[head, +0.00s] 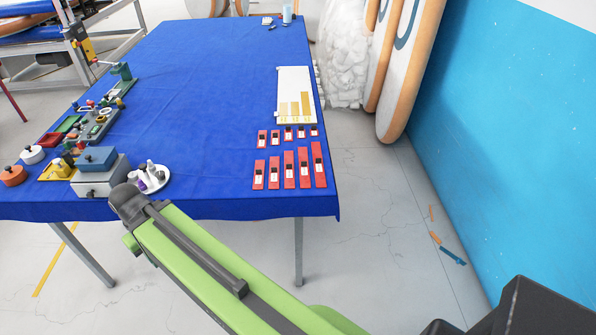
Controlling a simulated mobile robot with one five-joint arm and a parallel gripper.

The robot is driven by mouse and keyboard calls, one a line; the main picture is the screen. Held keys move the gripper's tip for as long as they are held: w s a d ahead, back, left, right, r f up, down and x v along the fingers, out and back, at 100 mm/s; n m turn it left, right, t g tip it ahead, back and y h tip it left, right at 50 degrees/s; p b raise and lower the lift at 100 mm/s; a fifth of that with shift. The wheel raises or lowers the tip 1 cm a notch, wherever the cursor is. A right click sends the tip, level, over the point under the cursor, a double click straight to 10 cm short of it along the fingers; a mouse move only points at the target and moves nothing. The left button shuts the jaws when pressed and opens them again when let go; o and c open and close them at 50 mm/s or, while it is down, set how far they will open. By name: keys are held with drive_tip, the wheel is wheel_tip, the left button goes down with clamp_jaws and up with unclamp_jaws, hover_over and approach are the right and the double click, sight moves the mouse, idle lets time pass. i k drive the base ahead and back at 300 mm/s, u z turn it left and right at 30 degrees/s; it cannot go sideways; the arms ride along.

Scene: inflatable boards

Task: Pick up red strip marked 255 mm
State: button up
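Several red strips lie side by side near the front right corner of the blue table, in two rows. The front row has longer strips, growing from the leftmost strip (259,176) to the longest at the right end (319,170). The back row has shorter strips, such as the leftmost one (262,140). Each strip bears a small white label and a dark patch. The markings are too small to read, so I cannot tell which strip is marked 255 mm. My green arm reaches up from the bottom, left of the strips; my gripper does not show.
A white board with yellow bars (294,85) lies behind the strips. A white dish with small bottles (155,190), a grey-blue box (98,172) and various tools fill the table's left side. The blue table (205,100) is clear in the middle. A blue wall (510,130) stands right.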

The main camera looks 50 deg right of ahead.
sight(304, 165)
drive_tip(key=z, duration=0.3)
drive_tip(key=i, duration=1)
drive_tip(key=u, duration=0.3)
